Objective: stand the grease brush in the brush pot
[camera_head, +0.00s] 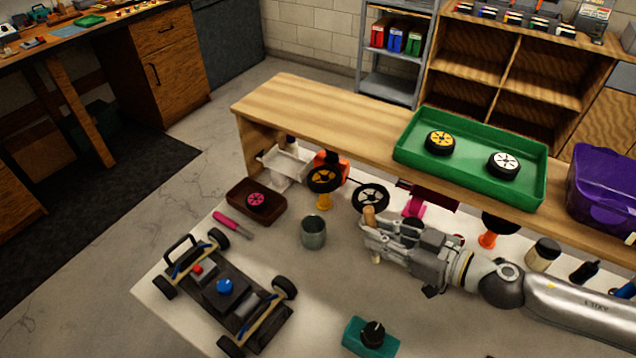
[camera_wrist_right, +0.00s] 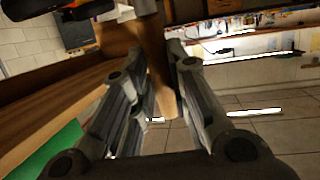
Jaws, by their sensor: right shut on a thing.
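The grease brush shows as a wooden handle (camera_head: 369,215) standing roughly upright in my right gripper (camera_head: 370,232). In the right wrist view the handle (camera_wrist_right: 158,75) runs between the two fingers (camera_wrist_right: 152,48), which are shut on it. A grey piece at its far end is cut off by the frame edge, so I cannot make out the bristles. The brush pot appears to be the grey-green cup (camera_head: 313,232) on the white worktop, left of my right gripper and apart from it. My left gripper is not in view.
An RC car chassis (camera_head: 235,290) is at the front left, with a pink-handled tool (camera_head: 232,224) behind it. A teal block (camera_head: 371,338) is in front. Wheels on stands line the back. A wooden shelf (camera_head: 300,105) holds a green tray (camera_head: 470,185) and purple box (camera_head: 605,190).

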